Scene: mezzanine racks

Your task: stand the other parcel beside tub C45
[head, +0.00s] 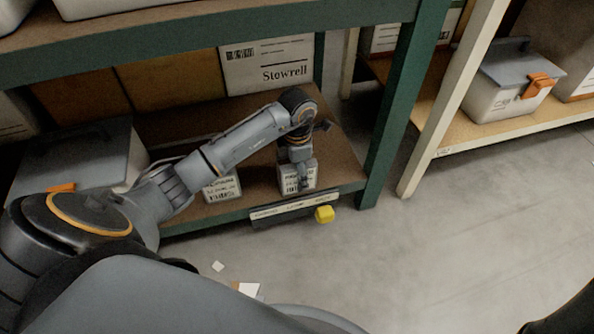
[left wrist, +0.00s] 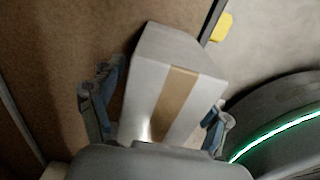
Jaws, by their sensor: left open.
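A small white parcel with a printed label (head: 312,178) stands near the front edge of the lower shelf, at its right part. My left gripper (head: 297,178) reaches down over it. In the left wrist view the parcel (left wrist: 150,75) shows a brown tape strip and lies between the spread fingers of my open gripper (left wrist: 157,107). A second small labelled parcel (head: 222,188) stands to the left on the same shelf, partly behind my arm. A grey-lidded tub with an orange latch (head: 85,155) stands further left; its code is not visible, so I cannot tell whether it is C45.
A yellow block (head: 324,214) sits on the shelf's front label strip. A white Stowrell box (head: 268,66) and brown cartons stand behind. The green upright (head: 390,110) is right of the parcel. Another tub with an orange latch (head: 507,90) stands on the right rack. White scraps lie on the floor.

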